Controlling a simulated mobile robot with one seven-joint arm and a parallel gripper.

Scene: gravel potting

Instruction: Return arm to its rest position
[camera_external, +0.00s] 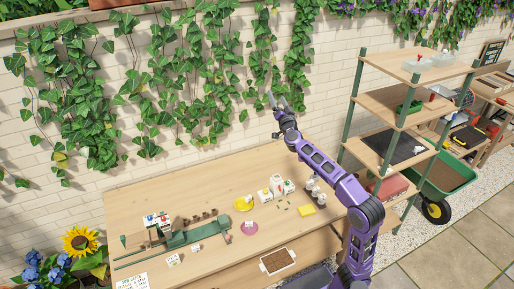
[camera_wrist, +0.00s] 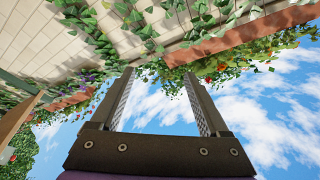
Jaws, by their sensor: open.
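My gripper (camera_external: 277,102) is raised high above the back of the wooden table (camera_external: 140,195), near the ivy-covered wall. My purple arm reaches up and to the left from the table's right side. In the wrist view my gripper (camera_wrist: 158,85) points up at the sky and the wall top. Its two fingers stand wide apart with nothing between them.
The table bears a green rail-like device (camera_external: 185,238), a yellow dish (camera_external: 243,204), a pink dish (camera_external: 249,228), white boxes (camera_external: 277,184) and a soil tray (camera_external: 277,261). A shelf rack (camera_external: 400,105) stands to the right. The brick wall (camera_external: 130,60) rises behind.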

